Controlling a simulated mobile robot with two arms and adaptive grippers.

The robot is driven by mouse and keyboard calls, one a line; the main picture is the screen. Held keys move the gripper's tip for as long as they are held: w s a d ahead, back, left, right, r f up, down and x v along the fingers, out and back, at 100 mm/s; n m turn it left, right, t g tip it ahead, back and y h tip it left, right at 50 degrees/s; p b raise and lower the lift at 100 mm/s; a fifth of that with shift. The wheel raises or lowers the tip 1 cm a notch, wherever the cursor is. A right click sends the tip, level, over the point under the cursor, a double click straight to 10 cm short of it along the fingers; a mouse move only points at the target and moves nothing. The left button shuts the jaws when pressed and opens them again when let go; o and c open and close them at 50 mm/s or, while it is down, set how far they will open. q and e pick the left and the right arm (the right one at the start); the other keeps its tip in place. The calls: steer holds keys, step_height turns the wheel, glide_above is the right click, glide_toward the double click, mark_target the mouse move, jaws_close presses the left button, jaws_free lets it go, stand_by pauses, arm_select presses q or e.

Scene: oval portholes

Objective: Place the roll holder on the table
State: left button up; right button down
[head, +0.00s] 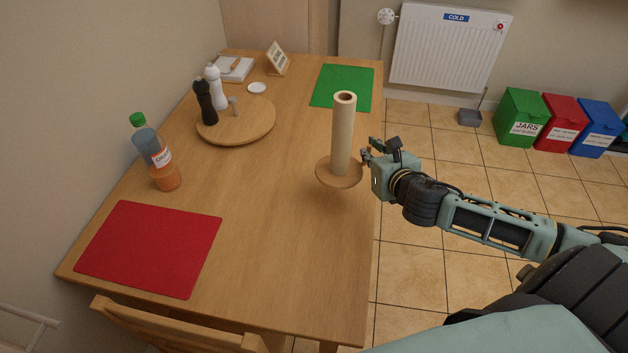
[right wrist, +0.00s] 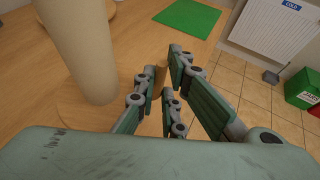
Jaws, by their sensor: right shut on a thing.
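The roll holder has a round wooden base (head: 330,178) and an upright pale tube (head: 343,135). It is over the wooden table (head: 280,235), near the right edge; I cannot tell whether the base touches the tabletop. My right gripper (head: 367,156) comes in from the right and is shut on the roll holder, at the right side of its base. In the right wrist view the fingers (right wrist: 160,85) close around a wooden part, and the tube (right wrist: 85,50) stands to their left. My left gripper is not in view.
A red mat (head: 150,248), bottle (head: 155,155), round board (head: 240,125) with mills and green mat (head: 342,87) are on the table. A chair (head: 170,330) stands at the front. The table between the red mat and holder is clear. Bins (head: 522,118) stand far right.

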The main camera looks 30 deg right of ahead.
mark_target(353, 185)
steer(key=w+d, duration=0.2)
steer(key=d, duration=0.2)
steer(key=shift+m+h, duration=0.3)
steer(key=w+a+f, duration=0.2)
steer(key=w, duration=0.1)
steer(key=w+a+f, duration=0.4)
steer(key=w+a, duration=0.1)
steer(key=shift+w+f, duration=0.2)
steer(key=shift+w, duration=0.1)
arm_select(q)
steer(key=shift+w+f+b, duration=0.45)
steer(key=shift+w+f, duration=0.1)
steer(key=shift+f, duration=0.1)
arm_select(e)
steer(key=shift+f, duration=2)
steer(key=c, duration=1.8)
jaws_free()
steer(key=shift+s+f, duration=0.1)
steer(key=shift+f, duration=0.05)
steer(key=shift+c, duration=0.2)
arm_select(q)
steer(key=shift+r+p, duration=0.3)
arm_select(e)
steer(key=v, duration=1.2)
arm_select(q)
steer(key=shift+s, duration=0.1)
